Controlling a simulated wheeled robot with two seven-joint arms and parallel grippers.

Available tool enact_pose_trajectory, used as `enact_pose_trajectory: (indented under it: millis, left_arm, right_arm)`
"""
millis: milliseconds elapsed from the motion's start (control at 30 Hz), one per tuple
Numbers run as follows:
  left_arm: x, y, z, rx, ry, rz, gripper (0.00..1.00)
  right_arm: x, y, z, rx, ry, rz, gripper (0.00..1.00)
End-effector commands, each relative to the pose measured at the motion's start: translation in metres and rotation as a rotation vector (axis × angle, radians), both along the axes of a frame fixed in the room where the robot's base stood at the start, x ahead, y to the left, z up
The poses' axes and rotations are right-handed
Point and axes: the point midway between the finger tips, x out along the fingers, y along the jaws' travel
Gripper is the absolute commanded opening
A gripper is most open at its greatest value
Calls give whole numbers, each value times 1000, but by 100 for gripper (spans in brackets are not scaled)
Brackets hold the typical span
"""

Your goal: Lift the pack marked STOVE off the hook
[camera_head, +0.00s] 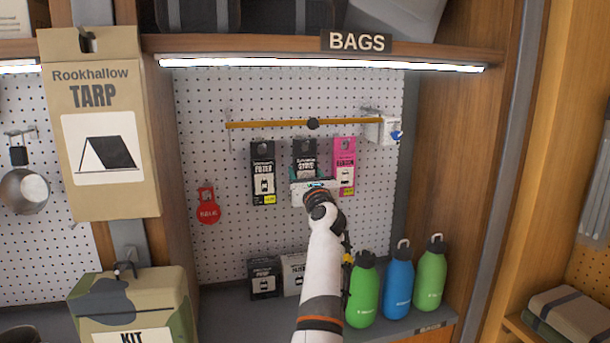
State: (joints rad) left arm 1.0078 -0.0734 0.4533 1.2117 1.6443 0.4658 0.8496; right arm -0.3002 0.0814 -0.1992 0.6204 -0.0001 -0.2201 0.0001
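The pack marked STOVE (304,152) is dark with a teal part and hangs on the pegboard between two other packs. A black pack marked FILTER (263,175) hangs to its left and a pink pack (345,158) to its right. My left gripper (313,186) is in front of the lower part of the STOVE pack and hides it. My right gripper is out of view.
A red tag (208,206) hangs at left. Small boxes (264,278) and green and blue bottles (397,283) stand on the shelf below.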

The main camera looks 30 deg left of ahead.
Motion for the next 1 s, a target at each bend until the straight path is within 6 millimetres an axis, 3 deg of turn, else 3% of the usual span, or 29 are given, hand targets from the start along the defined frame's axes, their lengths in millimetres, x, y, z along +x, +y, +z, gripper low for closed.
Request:
enact_pose_trajectory:
  millis: [1000]
  left_arm:
    - [-1,-1,14,0,0,0,34]
  right_arm:
    - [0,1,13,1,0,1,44]
